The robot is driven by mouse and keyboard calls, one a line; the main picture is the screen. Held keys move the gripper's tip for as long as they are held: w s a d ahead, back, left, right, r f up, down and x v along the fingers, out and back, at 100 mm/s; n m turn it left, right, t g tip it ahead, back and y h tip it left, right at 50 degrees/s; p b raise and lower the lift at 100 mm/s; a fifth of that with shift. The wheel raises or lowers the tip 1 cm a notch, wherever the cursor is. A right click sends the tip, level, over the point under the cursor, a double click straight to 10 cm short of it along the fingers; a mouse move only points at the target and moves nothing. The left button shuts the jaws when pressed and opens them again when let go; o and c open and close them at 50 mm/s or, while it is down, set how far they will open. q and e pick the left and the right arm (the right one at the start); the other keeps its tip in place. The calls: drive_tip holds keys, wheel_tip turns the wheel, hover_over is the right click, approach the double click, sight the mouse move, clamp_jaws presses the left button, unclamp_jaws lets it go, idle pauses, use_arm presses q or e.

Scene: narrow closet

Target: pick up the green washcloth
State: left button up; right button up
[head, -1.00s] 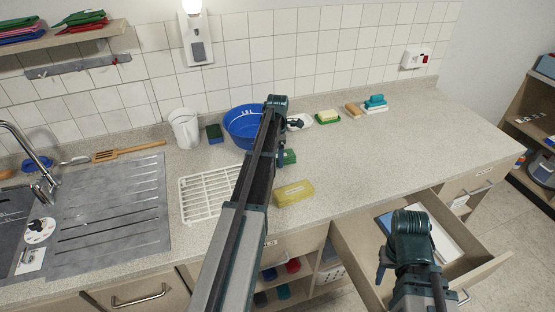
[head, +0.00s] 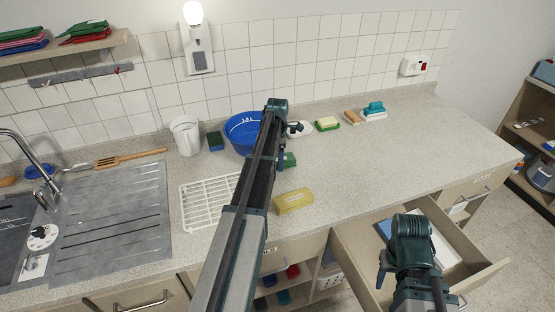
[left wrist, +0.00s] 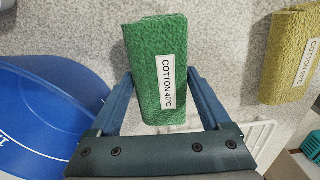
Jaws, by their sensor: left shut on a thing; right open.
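The green washcloth (head: 290,160) is a folded block on the counter area just right of the blue basin. It fills the middle of the left wrist view (left wrist: 157,60), with a white label reading "COTTON 40°C". My left gripper (head: 282,157) has a finger on each side of it and is shut on it. In the left wrist view the fingers (left wrist: 161,90) flank its lower part. Whether the cloth touches the counter cannot be told. My right gripper (head: 384,268) is open and empty over the open drawer.
A yellow cloth (head: 293,201) lies close by on the counter (head: 390,160). The blue basin (head: 238,124) stands behind my left arm, with a white rack (head: 208,205) in front. The open drawer (head: 484,272) juts out at front right.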

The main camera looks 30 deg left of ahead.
wheel_tip(320, 180, up, 16)
drive_tip(key=p, duration=1.5)
